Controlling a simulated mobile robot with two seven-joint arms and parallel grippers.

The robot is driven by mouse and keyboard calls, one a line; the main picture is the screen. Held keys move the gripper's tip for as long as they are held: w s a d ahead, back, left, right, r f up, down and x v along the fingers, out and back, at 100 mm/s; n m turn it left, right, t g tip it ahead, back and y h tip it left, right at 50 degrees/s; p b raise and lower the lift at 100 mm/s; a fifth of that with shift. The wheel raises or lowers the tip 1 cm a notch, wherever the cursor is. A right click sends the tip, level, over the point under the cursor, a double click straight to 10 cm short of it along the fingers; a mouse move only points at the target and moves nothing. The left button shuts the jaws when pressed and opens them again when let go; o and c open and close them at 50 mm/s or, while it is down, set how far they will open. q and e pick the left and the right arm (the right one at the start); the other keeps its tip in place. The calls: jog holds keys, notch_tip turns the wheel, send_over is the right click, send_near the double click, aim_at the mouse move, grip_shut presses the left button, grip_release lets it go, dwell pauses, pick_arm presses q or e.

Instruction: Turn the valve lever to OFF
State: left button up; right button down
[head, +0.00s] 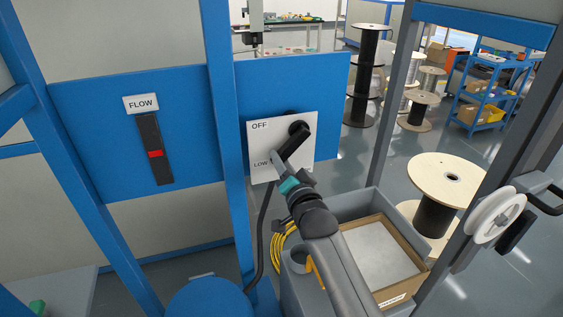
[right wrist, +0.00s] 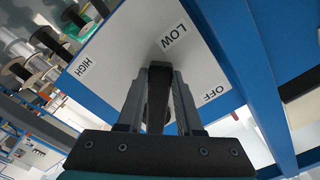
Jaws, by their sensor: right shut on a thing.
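The valve lever (head: 293,143) is black and sits on a white plate (head: 262,142) fixed to the blue panel. In the head view it slants down and left from its round pivot toward the LOW label. My right gripper (head: 279,162) is at the lever's lower end. In the right wrist view the lever (right wrist: 158,98) lies between the two fingers, and the gripper is shut on it. That view also shows the HIGH, LOW and OFF labels, with the lever lined up near LOW. OFF is at the plate's upper left in the head view. My left gripper is not in view.
A FLOW gauge (head: 149,148) with a red marker is on the panel left of a blue post (head: 224,120). Below my right arm stands a grey bin (head: 359,205) with a cardboard box (head: 385,262). Cable spools (head: 448,178) stand on the floor at right.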

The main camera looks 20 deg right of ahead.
jog(key=r+m+p, duration=0.1)
jog(key=p, duration=0.1)
jog(key=a+r+m+p, duration=0.1)
jog(key=m+p, duration=0.1)
jog(key=a+r+m+p, duration=0.1)
jog(key=m, duration=0.1)
jog(key=shift+r+p, duration=0.15)
jog(key=shift+p, duration=0.25)
jog(key=shift+a+r+m+p, duration=0.1)
jog(key=shift+r+m+p, duration=0.6)
jog(key=shift+m+p, duration=0.3)
jog(key=shift+r+m+p, duration=0.55)
jog(key=shift+m, duration=0.45)
jog(key=c, duration=0.6)
grip_release()
jog(key=shift+o, duration=0.2)
jog(key=shift+s, duration=0.15)
